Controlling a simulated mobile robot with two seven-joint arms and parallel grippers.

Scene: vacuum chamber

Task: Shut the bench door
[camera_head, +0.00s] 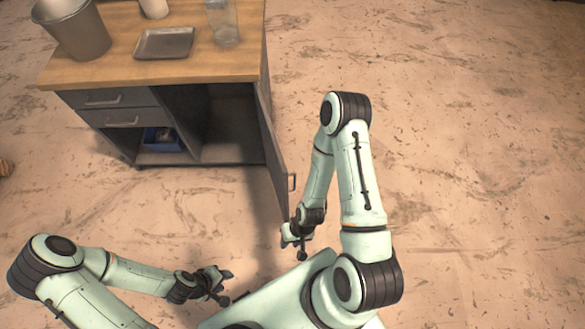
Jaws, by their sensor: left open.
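The bench (215,74) stands at the upper left, with a wooden top and a dark grey cabinet below. Its door (268,137) hangs at the right side of the cabinet and stands wide open, swung out towards me and seen nearly edge-on. A small bar handle (292,182) sits near its free edge. My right gripper (294,247) is in front of and below the handle, apart from the door; its fingers look spread and empty. My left gripper (228,287) is open and empty at the lower middle, well away from the door.
On the bench top are a grey bucket (74,30), a metal tray (165,43), a glass jar (222,22) and a white cup (154,8). Two drawers (112,107) are shut. A blue bin (158,140) sits in the lower left opening.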

